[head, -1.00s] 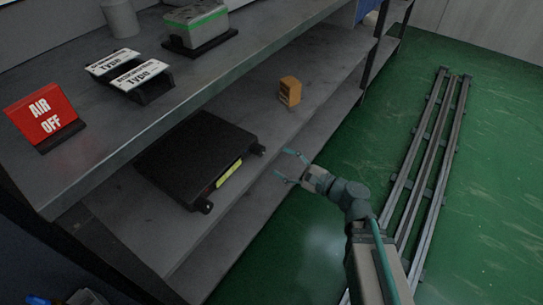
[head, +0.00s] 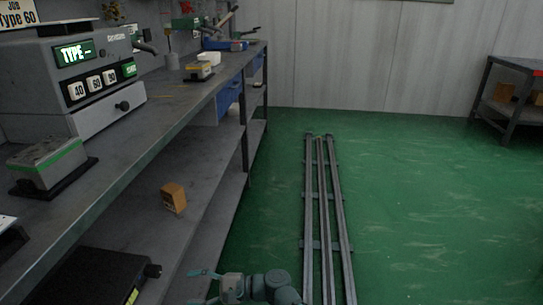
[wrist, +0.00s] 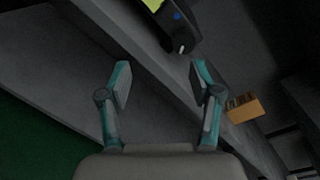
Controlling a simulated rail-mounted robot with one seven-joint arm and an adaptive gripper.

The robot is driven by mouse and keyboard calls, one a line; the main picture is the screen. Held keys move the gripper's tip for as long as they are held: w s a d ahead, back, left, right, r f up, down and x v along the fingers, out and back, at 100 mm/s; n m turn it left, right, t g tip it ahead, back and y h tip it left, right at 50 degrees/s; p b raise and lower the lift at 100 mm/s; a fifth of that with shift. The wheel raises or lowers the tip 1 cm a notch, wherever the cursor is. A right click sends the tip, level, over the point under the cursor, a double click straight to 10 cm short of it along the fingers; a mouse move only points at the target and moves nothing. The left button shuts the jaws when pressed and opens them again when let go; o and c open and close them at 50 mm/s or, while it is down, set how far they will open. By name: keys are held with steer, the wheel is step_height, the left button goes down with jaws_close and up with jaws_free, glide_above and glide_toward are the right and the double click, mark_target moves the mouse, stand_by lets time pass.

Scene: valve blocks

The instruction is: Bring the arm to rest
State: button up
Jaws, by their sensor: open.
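My gripper (head: 205,286) shows at the bottom of the head view, in front of the workbench's lower shelf. In the wrist view my gripper (wrist: 160,84) has its two teal-edged fingers spread wide, with nothing between them. The arm behind it is cut off by the bottom edge of the head view. A black case (head: 95,278) lies on the lower shelf to the left of my gripper. A corner of the case with a dark knob also shows at the top of the wrist view (wrist: 178,30).
A small orange-brown block (head: 174,197) stands on the lower shelf; it also shows in the wrist view (wrist: 245,108). The workbench (head: 150,128) carries a grey machine (head: 85,75) and a green-striped block (head: 47,162). Floor rails (head: 322,215) run away on open green floor. Another table (head: 515,65) stands far right.

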steer(key=s+d+f+n+g+h, duration=0.3)
steer(key=s+d+f+n+h, duration=0.15)
steer(key=d+f, duration=0.35)
steer(key=s+d+f+n+g+h, duration=0.3)
steer(key=s+d+f+n+h, duration=0.15)
steer(key=f, duration=0.45)
steer(key=s+d+f+g+h, duration=0.2)
steer(key=s+d+f+h, duration=0.15)
steer(key=d, duration=0.65)
steer(key=s+d+f+m+g+h, duration=0.1)
steer(key=s+d+f+g+h, duration=0.15)
steer(key=s+d, duration=0.45)
steer(key=s+d+f+g+h, duration=0.1)
steer(key=s+d+f+h, duration=0.25)
steer(key=d, duration=0.85)
step_height(320, 180, up, 16)
steer(key=t+y+p, duration=0.1)
steer(key=t+p, duration=0.5)
steer(key=p, duration=2.6)
steer(key=shift+w, duration=0.25)
steer(key=shift+a+f, duration=0.1)
